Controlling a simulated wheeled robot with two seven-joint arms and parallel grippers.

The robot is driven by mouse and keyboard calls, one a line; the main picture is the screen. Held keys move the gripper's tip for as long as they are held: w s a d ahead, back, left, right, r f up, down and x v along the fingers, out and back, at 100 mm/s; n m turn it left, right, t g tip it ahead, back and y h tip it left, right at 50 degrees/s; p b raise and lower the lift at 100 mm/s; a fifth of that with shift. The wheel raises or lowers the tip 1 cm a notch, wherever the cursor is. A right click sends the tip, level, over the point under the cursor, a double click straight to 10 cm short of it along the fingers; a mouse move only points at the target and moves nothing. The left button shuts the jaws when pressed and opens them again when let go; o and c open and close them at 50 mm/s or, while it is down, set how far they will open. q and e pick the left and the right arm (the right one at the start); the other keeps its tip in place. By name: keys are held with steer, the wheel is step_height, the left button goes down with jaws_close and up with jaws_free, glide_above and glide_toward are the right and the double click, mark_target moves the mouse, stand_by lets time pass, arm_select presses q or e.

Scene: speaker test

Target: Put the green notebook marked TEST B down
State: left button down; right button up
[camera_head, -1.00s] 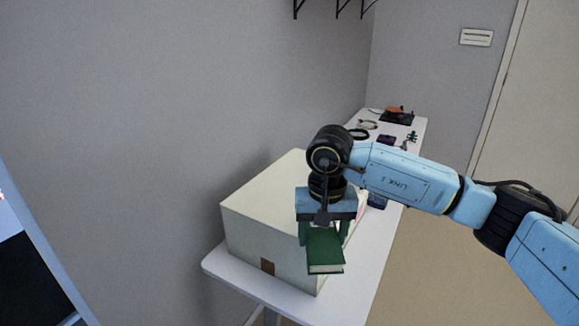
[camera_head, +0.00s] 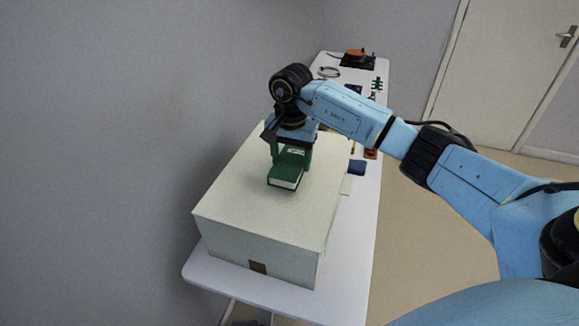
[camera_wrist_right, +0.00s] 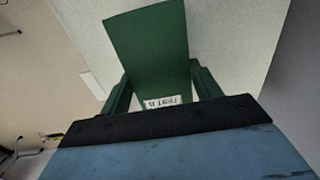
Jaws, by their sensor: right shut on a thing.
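The green notebook (camera_head: 286,171) is in my right gripper (camera_head: 290,158), over the top of a large cream box. It is a thick green book with pale page edges. My right gripper is shut on it, with a finger at each side. In the right wrist view the notebook (camera_wrist_right: 150,50) stretches away between the fingers (camera_wrist_right: 165,88), and a white label (camera_wrist_right: 162,102) on it shows upside down. I cannot tell whether the notebook touches the box top. My left gripper is not in view.
The cream box (camera_head: 260,235) stands on the near end of a long white table (camera_head: 345,240) along the grey wall. Its top is clear around the notebook. A blue item (camera_head: 357,167) lies right of the box. Several small things lie farther back, near an orange-and-black device (camera_head: 357,58).

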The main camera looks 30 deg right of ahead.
mark_target(291, 160)
step_height(291, 160, down, 3)
steer(key=shift+f, duration=0.1)
steer(key=shift+w+f, duration=0.1)
steer(key=shift+f, duration=0.2)
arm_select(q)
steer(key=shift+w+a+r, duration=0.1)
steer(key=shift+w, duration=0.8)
arm_select(e)
steer(key=shift+f, duration=0.2)
steer(key=o, duration=1.1)
steer(key=shift+c, duration=0.2)
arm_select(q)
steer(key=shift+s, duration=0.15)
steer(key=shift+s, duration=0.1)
arm_select(e)
steer(key=shift+r, duration=0.1)
